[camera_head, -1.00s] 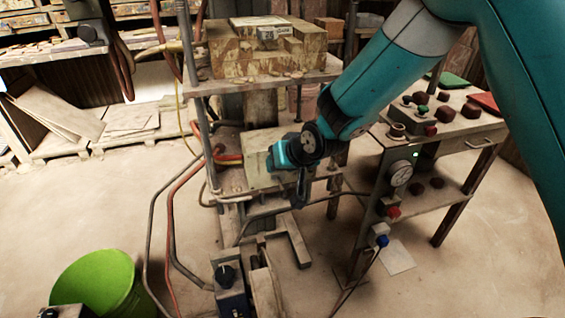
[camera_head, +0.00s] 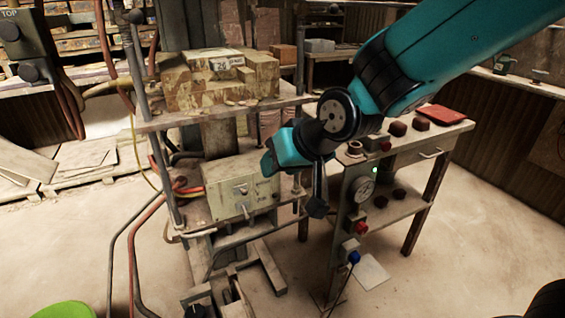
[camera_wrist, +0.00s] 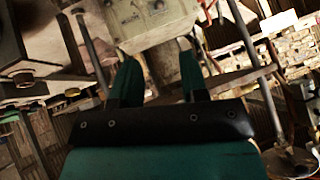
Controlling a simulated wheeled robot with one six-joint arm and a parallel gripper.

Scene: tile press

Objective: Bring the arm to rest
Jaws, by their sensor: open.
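My teal and black arm reaches in from the upper right in the head view. Its end, my gripper (camera_head: 317,205), hangs in front of the tile press, near the right side of the pale control box (camera_head: 243,190). In the wrist view, my gripper's (camera_wrist: 158,62) two fingers stand apart with nothing between them. The control box (camera_wrist: 140,18) shows beyond the fingertips, apart from them as far as I can tell. The fingertips are small and partly dark in the head view.
The press (camera_head: 225,115) carries a stained block on its upper plate. A side table (camera_head: 400,150) with dark red pieces, a gauge (camera_head: 362,188) and buttons stands close on the right. Hoses (camera_head: 135,235) hang at the left. A green bucket (camera_head: 62,310) is at the lower left.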

